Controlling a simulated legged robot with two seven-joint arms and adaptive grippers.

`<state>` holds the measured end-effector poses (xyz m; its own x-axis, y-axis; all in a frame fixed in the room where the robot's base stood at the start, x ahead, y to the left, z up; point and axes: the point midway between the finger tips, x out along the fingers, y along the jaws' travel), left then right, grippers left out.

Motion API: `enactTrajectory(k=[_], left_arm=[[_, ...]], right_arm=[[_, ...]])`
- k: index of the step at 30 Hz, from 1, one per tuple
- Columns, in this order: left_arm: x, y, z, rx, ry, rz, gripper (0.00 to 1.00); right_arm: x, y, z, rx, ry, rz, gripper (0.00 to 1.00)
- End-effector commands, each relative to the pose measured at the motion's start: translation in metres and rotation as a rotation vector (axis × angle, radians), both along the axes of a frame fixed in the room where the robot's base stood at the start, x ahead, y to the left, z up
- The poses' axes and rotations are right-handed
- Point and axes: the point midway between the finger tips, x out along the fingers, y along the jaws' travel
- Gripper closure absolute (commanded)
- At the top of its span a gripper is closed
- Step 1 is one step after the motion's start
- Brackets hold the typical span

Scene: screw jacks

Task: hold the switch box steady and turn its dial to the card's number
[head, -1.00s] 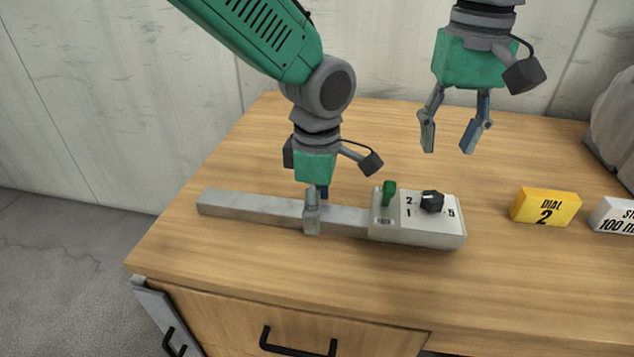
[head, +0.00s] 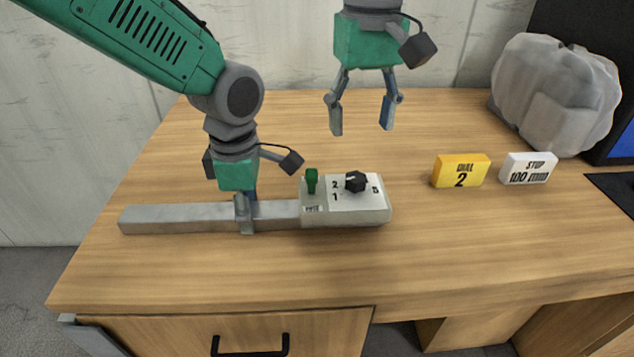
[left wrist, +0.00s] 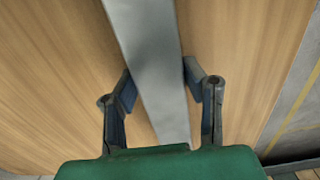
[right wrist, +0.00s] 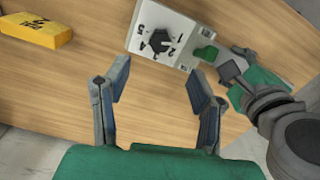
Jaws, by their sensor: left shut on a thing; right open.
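The switch box (head: 345,218) lies on the table, with a long grey bar (head: 170,218) running left from it. Its white plate carries a black dial (head: 355,182) and printed numbers, also in the right wrist view (right wrist: 160,40); I cannot tell where the dial points. A green knob (head: 311,180) stands at the box's left end. The yellow card (head: 460,171) reads "DIAL 2". My left gripper (head: 245,218) is shut on the bar, left of the box; the left wrist view shows the bar (left wrist: 146,50) between its fingers. My right gripper (head: 362,128) is open and empty, above and behind the box.
A grey lumpy bundle (head: 555,95) and a dark screen (head: 612,120) are at the back right. The table (head: 450,245) is clear in front of the cards.

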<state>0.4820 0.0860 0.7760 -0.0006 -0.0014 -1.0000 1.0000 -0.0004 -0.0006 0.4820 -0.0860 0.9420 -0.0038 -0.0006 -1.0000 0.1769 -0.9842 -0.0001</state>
Motion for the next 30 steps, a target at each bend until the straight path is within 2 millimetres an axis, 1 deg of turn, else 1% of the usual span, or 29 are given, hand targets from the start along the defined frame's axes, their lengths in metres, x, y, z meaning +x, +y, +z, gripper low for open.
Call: enactTrajectory(k=[9,13,16,20,30], left_arm=[[0.001,0.0,0.0,0.001,-0.001,0.002,1.0],[0.001,0.0,0.0,0.001,-0.001,0.002,1.0],[0.001,0.0,0.0,0.001,-0.001,0.002,1.0],[0.001,0.0,0.0,0.001,-0.001,0.002,1.0],[0.001,0.0,0.001,0.0,-0.002,0.002,1.0]], right_arm=[[0.001,0.001,0.015,-0.004,0.0,0.307,0.49],[0.001,0.001,0.019,-0.001,-0.001,0.396,0.49],[0.001,0.001,0.017,0.001,-0.002,0.427,0.49],[0.001,0.001,0.002,0.001,0.001,0.434,0.49],[0.001,0.0,-0.065,0.0,0.001,0.432,0.49]])
